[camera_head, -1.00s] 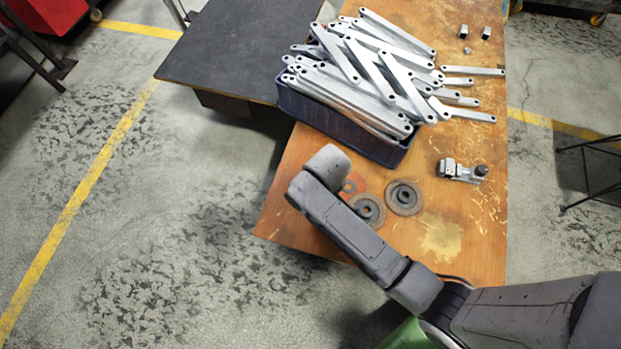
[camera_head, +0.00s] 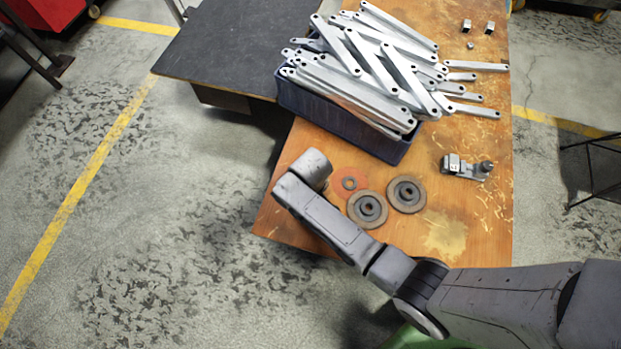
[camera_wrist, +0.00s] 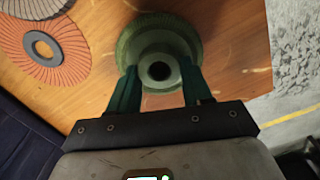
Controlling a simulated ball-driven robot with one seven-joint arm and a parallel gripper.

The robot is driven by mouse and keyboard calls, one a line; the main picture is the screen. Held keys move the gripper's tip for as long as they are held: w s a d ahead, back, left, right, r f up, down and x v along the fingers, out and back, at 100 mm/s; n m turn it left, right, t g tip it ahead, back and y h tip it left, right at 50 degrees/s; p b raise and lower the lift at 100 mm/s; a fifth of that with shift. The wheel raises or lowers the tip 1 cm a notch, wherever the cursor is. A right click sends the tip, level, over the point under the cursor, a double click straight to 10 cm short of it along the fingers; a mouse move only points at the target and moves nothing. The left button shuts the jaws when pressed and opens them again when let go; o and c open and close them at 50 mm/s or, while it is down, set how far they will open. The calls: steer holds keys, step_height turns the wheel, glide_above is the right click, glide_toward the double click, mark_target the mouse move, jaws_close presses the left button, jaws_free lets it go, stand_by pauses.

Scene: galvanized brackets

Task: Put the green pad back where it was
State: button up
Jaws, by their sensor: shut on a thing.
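The green pad (camera_wrist: 128,44) is a round disc with a raised hub and a dark centre hole, seen in the wrist view. My gripper (camera_wrist: 159,78) is shut on its hub, one finger on each side. The pad is over the wooden table; I cannot tell whether it touches the top. In the head view my wrist is over the table's front left part and hides the gripper and pad.
An orange disc (camera_head: 343,190) lies beside two grey-brown discs (camera_head: 367,209) (camera_head: 406,194) on the wooden table (camera_head: 470,225). A blue crate (camera_head: 340,125) heaped with metal brackets (camera_head: 375,70) stands behind. A metal fitting (camera_head: 466,168) lies at right.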

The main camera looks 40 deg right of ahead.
steer(key=shift+f, duration=0.15)
steer(key=o, duration=1)
step_height(320, 180, up, 12)
steer(key=p, duration=0.3)
steer(key=s+d+r+m, duration=0.1)
steer(key=s+d+r, duration=0.1)
steer(key=s, duration=0.3)
steer(key=s+d+r+m, duration=0.1)
steer(key=s+d+r, duration=0.2)
steer(key=s, duration=0.3)
steer(key=s+d+r+m+t, duration=0.1)
steer(key=s+d+r, duration=0.2)
steer(key=s, duration=0.3)
steer(key=shift+r, duration=0.55)
